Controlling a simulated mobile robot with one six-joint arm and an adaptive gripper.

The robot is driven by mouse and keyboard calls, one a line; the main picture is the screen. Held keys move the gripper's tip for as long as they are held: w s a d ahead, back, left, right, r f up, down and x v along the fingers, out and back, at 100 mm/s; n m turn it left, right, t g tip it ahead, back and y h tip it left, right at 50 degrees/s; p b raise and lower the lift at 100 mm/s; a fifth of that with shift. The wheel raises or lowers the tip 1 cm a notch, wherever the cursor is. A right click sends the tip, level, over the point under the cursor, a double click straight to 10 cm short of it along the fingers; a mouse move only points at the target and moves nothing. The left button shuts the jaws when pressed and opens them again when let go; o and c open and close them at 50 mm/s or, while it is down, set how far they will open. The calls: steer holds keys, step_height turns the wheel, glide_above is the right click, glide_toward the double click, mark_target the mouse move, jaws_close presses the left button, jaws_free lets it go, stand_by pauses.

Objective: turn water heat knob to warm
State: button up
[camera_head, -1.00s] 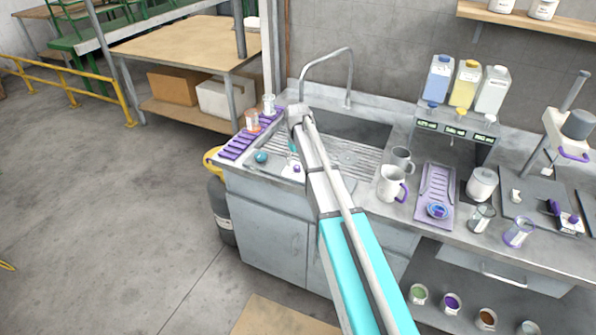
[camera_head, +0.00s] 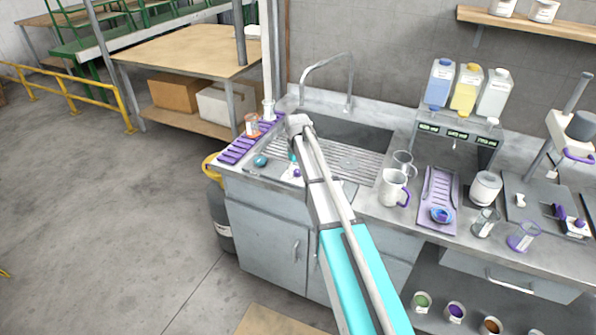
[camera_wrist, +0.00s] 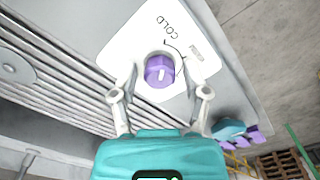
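The purple knob (camera_wrist: 159,72) sits on a white plate (camera_wrist: 128,42) printed "COLD", with a curved line and a small grey label beside it. A short pale mark shows on the knob's top. My gripper (camera_wrist: 160,80) reaches over the plate, one finger on each side of the knob. The fingers look spread, with a gap to the knob; whether a fingertip touches it is hard to tell. In the head view the knob (camera_head: 297,173) is a small purple spot at the sink's front left, and my arm hides most of my gripper.
The sink (camera_head: 345,140) with its ribbed drainer and tall faucet (camera_head: 348,85) lies behind my arm.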

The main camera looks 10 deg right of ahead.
steer(key=c, duration=0.6)
steer(key=shift+d, duration=0.15)
jaws_close()
steer(key=shift+m, duration=0.4)
steer(key=m, duration=0.4)
steer(key=shift+a, duration=0.2)
steer(key=m, duration=0.7)
